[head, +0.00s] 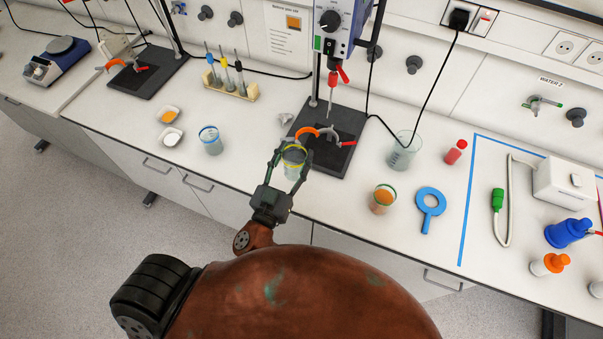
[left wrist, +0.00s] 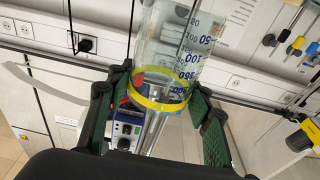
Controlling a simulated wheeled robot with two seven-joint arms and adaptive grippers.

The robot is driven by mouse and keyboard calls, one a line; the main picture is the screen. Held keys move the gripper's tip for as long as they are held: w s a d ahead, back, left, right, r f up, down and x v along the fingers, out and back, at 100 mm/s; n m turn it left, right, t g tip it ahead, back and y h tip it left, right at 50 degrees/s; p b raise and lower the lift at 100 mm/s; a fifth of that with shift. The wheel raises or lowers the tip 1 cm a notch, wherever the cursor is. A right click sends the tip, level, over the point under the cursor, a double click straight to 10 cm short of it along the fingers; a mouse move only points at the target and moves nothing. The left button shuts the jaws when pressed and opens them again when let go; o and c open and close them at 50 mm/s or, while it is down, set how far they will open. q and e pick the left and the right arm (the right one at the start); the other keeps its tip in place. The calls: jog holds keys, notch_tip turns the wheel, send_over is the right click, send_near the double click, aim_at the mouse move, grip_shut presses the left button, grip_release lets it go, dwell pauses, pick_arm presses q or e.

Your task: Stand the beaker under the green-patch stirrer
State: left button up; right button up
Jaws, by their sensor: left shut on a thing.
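The clear glass beaker (head: 293,169) with a yellow band is in the fingers of my left gripper (head: 291,160), which is shut on it. It is at the front left edge of the black base plate of the green-patch stirrer (head: 331,22); I cannot tell whether its bottom touches anything. The stirrer has a control box with a green patch, a red chuck and a thin shaft above the plate (head: 345,157). An orange open clamp (head: 306,131) sits over the plate. In the left wrist view the beaker (left wrist: 178,45) shows blue markings between both fingers. My right gripper is not in view.
Other glassware stands close by: a large beaker (head: 402,152) right of the plate, an orange-filled beaker (head: 382,199) in front, and a blue-banded beaker (head: 211,140) to the left. A tube rack (head: 233,91) stands behind. A second stand plate (head: 145,72) is at the left.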

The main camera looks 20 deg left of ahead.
aim_at(299, 159)
pick_arm(q)
jog(key=f+b, duration=0.4)
jog(key=f, duration=0.2)
jog(key=shift+w+f+b, duration=0.2)
jog(key=shift+b, duration=0.1)
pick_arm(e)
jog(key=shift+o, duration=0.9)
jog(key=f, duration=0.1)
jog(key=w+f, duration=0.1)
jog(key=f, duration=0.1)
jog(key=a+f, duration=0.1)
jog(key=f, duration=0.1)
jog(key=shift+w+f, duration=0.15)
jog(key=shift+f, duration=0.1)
pick_arm(q)
jog(key=shift+w+f+b, duration=0.1)
jog(key=shift+f+b, duration=1.35)
jog(key=shift+f, duration=0.35)
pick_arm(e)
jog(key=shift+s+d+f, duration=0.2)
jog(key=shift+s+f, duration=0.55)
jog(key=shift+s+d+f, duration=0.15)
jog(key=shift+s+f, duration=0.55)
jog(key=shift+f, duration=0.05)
